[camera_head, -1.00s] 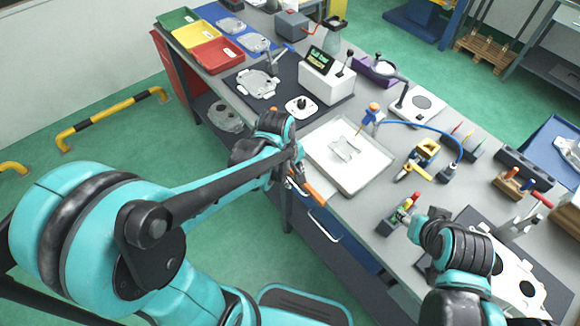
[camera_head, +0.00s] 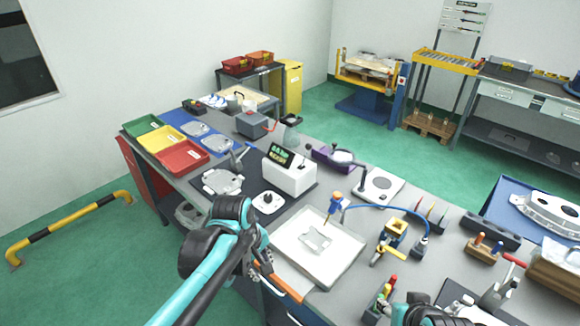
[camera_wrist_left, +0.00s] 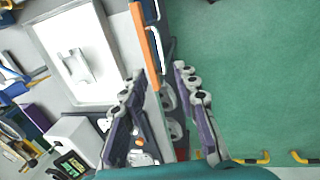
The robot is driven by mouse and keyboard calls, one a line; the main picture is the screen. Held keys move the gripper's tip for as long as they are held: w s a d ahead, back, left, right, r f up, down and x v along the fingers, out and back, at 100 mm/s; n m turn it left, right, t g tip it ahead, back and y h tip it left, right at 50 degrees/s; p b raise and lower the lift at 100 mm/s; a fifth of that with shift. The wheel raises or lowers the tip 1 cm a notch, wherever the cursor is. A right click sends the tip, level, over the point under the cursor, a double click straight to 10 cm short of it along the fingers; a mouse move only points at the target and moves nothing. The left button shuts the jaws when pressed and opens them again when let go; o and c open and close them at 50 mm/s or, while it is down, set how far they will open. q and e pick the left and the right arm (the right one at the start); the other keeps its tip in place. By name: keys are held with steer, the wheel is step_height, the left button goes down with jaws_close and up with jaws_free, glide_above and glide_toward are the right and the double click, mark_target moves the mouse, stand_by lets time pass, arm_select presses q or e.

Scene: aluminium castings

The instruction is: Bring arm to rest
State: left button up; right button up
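My left gripper (camera_head: 262,272) is over the front edge of the workbench, just left of the grey-white tray (camera_head: 283,262). In the left wrist view its two fingers (camera_wrist_left: 158,72) are spread apart with nothing held between them. An orange strip (camera_wrist_left: 145,45) along the bench's front edge lies beyond the left finger; it also shows in the head view (camera_head: 280,284). A pale casting (camera_head: 316,239) lies in the tray. Of my right arm only a wrist part (camera_head: 428,316) shows at the bottom edge; its fingers are out of sight.
The bench (camera_head: 345,300) carries a white box with a display (camera_head: 288,178), a blue-hosed tool (camera_head: 336,203), a yellow fixture (camera_head: 392,236) and coloured bins (camera_head: 183,157). A yellow-black floor rail (camera_head: 72,223) stands left. Green floor (camera_head: 90,275) is free in front of the bench.

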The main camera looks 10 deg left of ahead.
arm_select(q)
steer(key=s+a+m+t+y+b, duration=0.1)
steer(key=s+a+m+t, duration=0.2)
steer(key=m, duration=0.8)
steer(key=s+t, duration=0.2)
steer(key=s, duration=0.2)
steer(key=shift+r+b, duration=0.4)
stand_by(0.6)
